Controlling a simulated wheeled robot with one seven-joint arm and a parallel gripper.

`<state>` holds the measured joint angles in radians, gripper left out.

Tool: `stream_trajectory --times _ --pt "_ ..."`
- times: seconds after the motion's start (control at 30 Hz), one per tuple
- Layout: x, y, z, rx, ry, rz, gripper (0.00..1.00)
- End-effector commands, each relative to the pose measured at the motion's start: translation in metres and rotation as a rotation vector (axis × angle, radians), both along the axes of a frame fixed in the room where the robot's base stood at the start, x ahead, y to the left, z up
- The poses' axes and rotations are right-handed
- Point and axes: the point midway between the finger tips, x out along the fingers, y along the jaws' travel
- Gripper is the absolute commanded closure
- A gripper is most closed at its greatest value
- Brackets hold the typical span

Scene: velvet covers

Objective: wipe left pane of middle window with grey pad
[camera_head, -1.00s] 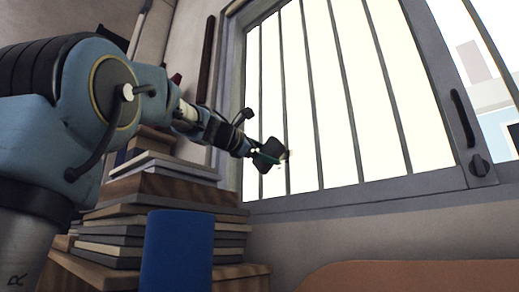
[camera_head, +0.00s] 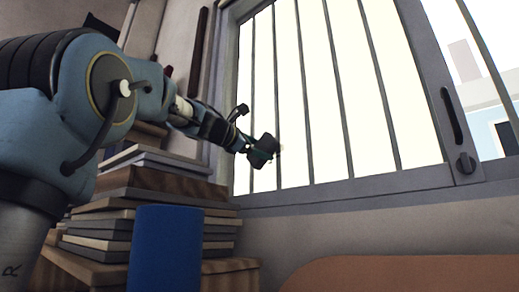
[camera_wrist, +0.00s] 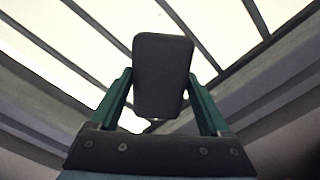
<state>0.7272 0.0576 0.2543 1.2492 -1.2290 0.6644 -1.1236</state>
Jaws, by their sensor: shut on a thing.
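The grey pad (camera_wrist: 162,75) is dark and block-shaped, held between the two green fingers of my gripper (camera_wrist: 160,98) in the wrist view. In the head view my gripper (camera_head: 246,146) and the grey pad (camera_head: 264,148) are in front of the lower left part of the barred window pane (camera_head: 330,120). The pane is bright white, crossed by several thin vertical bars and set in a grey frame (camera_head: 330,190). I cannot tell whether the pad touches the glass or a bar.
A stack of books (camera_head: 120,215) stands below my arm on a wooden surface (camera_head: 85,270). A blue cylinder (camera_head: 166,250) stands in front of it. A window handle (camera_head: 452,115) is on the frame at right. An orange-brown rounded edge (camera_head: 400,273) is at the bottom right.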

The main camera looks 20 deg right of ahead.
Motion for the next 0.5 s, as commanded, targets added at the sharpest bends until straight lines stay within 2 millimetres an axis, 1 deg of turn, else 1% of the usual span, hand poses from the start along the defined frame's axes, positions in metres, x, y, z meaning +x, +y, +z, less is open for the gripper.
stream_trajectory --times 0.5 --pt "0.0045 -0.0087 0.0011 -0.001 0.000 0.001 0.64"
